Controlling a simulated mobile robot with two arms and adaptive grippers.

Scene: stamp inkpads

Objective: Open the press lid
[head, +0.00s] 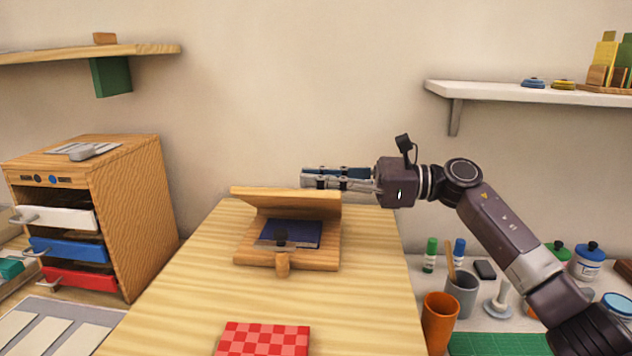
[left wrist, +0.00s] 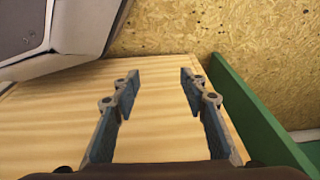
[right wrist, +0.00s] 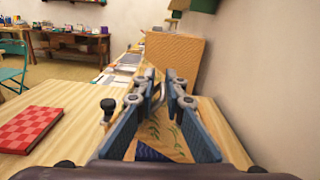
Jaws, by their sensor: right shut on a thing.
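The wooden press stands on the table in the head view. Its press lid (head: 285,202) is raised and tilted back from the base (head: 310,264). My right gripper (head: 306,179) is at the lid's upper edge, shut on the lid. In the right wrist view the lid (right wrist: 160,134), with green leaf marks, shows between the fingers. My left gripper (left wrist: 160,75) is open and empty in its wrist view, outside the head view.
A red checkered block (head: 263,338) lies on the table's (head: 190,290) near side. A drawer cabinet (head: 135,210) stands left. An orange cup (head: 440,322), grey cup (head: 461,292) and bottles stand right. A white shelf (head: 490,90) hangs above. A green panel (left wrist: 255,115) borders the left wrist's wooden surface.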

